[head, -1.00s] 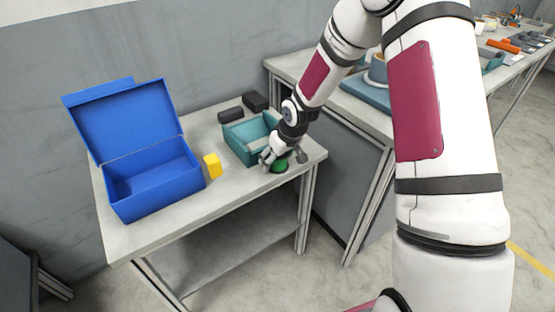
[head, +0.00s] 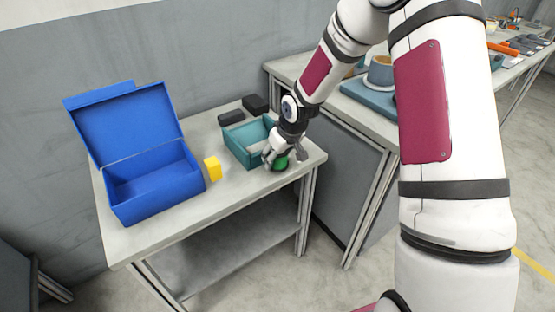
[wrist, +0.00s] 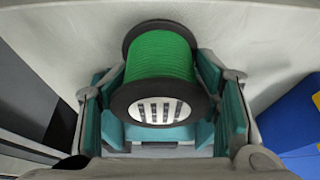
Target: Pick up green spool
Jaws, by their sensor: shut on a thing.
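The green spool (wrist: 160,57) with black end flanges fills the middle of the wrist view, between the teal-padded fingers of my gripper (wrist: 165,100). The fingers are closed on its sides. In the head view the green spool (head: 281,165) shows at the right front part of the table, partly hidden by my gripper (head: 272,160). I cannot tell whether it is clear of the tabletop.
A teal open bin (head: 242,158) stands right beside my gripper. Two dark blocks (head: 231,117) lie at the back. The table's front edge is close.

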